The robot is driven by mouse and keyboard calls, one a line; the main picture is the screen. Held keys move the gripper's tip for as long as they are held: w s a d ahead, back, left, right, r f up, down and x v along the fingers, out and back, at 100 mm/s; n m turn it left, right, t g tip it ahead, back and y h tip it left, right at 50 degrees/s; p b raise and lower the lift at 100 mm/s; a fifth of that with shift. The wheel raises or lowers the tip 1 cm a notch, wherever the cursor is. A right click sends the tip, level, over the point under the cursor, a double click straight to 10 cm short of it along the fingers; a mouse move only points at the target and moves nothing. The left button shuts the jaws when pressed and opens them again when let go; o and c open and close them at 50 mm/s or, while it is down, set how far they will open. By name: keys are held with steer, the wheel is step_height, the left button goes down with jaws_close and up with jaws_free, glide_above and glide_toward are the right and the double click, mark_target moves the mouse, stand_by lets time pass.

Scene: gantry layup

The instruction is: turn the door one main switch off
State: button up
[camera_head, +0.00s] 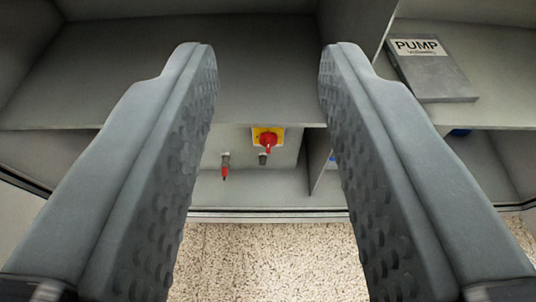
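A red rotary switch (268,142) on a yellow plate (257,133) shows in the head camera view, near the middle of the picture. It sits on a grey panel under the front edge of a shelf, and looks like the main switch. Its knob seems to have a pale mark pointing down, but it is too small to read its setting. My gripper (268,75) is open and empty. Its two textured fingers stand wide apart on either side, with the switch seen in the gap between them. The fingers do not touch it.
A grey shelf (265,95) lies behind the fingertips. A small red-tipped fitting (225,167) and a dark fitting (263,159) are near the switch. A speckled floor (265,262) shows below.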

steer(key=w+f+g, duration=0.1)
steer(key=w+f, duration=0.3)
steer(key=f, duration=1)
glide_toward(268, 142)
steer(key=shift+g, duration=0.3)
steer(key=x, duration=0.8)
steer(key=shift+w+r, duration=0.2)
steer(key=shift+w, duration=0.05)
jaws_close()
